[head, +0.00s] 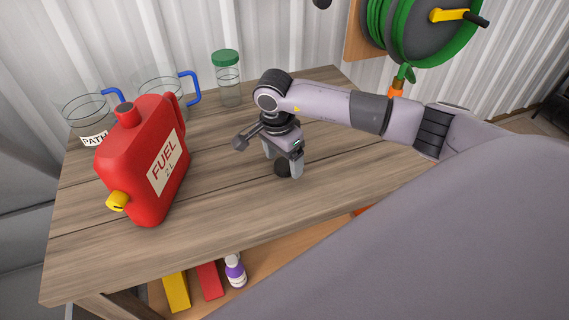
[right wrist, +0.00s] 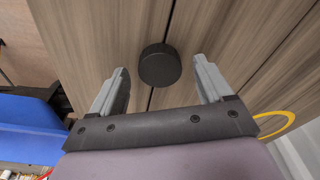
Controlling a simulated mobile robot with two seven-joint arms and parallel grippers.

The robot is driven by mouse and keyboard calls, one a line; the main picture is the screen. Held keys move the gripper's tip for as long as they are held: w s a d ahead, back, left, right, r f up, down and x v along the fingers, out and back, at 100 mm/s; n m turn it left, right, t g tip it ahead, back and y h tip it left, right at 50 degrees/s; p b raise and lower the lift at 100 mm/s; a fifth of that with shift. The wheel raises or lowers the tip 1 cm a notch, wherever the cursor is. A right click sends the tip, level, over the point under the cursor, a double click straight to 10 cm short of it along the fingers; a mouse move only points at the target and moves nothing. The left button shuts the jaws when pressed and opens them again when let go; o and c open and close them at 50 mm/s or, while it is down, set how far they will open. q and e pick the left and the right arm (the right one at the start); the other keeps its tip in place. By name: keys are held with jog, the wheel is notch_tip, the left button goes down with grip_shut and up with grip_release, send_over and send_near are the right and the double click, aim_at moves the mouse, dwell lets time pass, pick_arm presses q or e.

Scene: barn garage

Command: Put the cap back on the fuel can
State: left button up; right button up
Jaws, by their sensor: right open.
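The red fuel can (head: 146,165) stands upright on the left of the workbench, with a "FUEL" label. Its short neck (head: 125,112) on top looks dark at the mouth and carries no black cap. A yellow fitting (head: 118,201) sticks out low on its near side. The round black cap (right wrist: 160,65) lies on the bench boards; in the head view the cap (head: 282,168) is partly hidden by a finger. My right gripper (head: 282,166) is open and points down over the cap. In the right wrist view its fingers (right wrist: 162,80) are on either side of the cap, apart from it. My left gripper is not in view.
Two clear jugs with blue handles (head: 192,88) stand behind the can. A green-lidded jar (head: 228,80) stands at the bench back. A green hose reel (head: 415,30) hangs on the wall. Wood between can and gripper is clear. A lower shelf holds a purple-labelled bottle (head: 235,271).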

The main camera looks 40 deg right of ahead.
aim_at(284, 164)
jog(key=shift+f, duration=0.5)
jog(key=c, duration=1)
jog(key=shift+r, duration=0.1)
jog(key=shift+c, duration=0.2)
notch_tip(284, 164, up, 20)
